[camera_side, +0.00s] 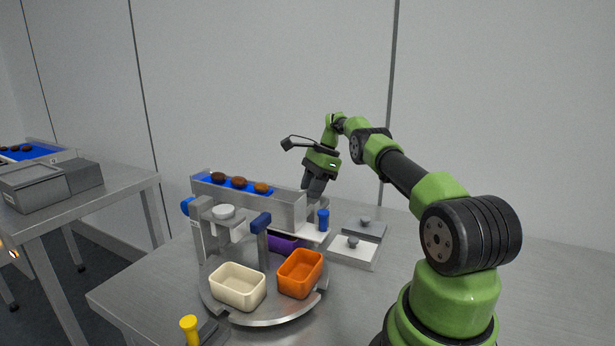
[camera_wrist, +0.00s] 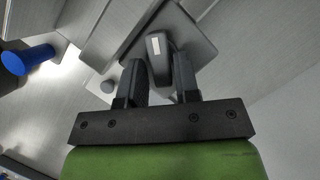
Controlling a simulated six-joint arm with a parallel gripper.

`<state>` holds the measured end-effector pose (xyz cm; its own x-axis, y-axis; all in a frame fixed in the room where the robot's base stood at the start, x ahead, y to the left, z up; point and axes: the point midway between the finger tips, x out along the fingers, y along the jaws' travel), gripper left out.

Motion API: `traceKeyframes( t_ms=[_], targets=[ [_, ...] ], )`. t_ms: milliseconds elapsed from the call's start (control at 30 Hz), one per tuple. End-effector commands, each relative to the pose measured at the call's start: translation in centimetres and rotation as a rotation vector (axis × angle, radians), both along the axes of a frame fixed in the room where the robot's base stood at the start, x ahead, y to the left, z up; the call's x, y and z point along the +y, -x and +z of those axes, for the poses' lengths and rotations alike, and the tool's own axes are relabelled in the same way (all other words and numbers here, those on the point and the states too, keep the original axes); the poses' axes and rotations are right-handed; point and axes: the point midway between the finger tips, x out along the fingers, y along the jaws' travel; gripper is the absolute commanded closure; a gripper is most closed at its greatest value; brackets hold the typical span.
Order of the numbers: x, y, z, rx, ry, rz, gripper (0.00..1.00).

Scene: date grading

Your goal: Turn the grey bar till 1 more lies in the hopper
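The grey bar (camera_wrist: 157,45), with a small white mark, shows in the wrist view just beyond and between my fingertips. My gripper (camera_wrist: 160,72) has its two dark fingers parted around the line of the bar; I see no clear grip on it. In the side view my gripper (camera_side: 315,188) points down at the right end of the grey feeder trough (camera_side: 285,208); its fingers hide the bar there. Several brown dates, such as one date (camera_side: 239,182), lie on the trough's blue belt (camera_side: 227,186). I cannot make out the hopper's contents.
A cream tub (camera_side: 238,305), an orange tub (camera_side: 293,289) and a purple tub (camera_side: 283,244) stand on a round metal turntable (camera_side: 262,318). A blue knob (camera_side: 323,219) stands close to my gripper. Lidded boxes (camera_side: 352,262) lie to the right. A yellow knob (camera_side: 189,324) is in front.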

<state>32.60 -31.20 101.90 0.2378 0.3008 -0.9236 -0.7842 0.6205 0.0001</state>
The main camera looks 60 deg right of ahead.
Motion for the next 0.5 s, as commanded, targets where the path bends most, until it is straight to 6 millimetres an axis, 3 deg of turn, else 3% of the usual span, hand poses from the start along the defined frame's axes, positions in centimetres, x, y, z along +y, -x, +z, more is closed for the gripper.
traceKeyframes(
  t_ms=[500],
  targets=[
    [0.11, 0.14, 0.08, 0.002, 0.000, -0.203, 0.70]
  ],
)
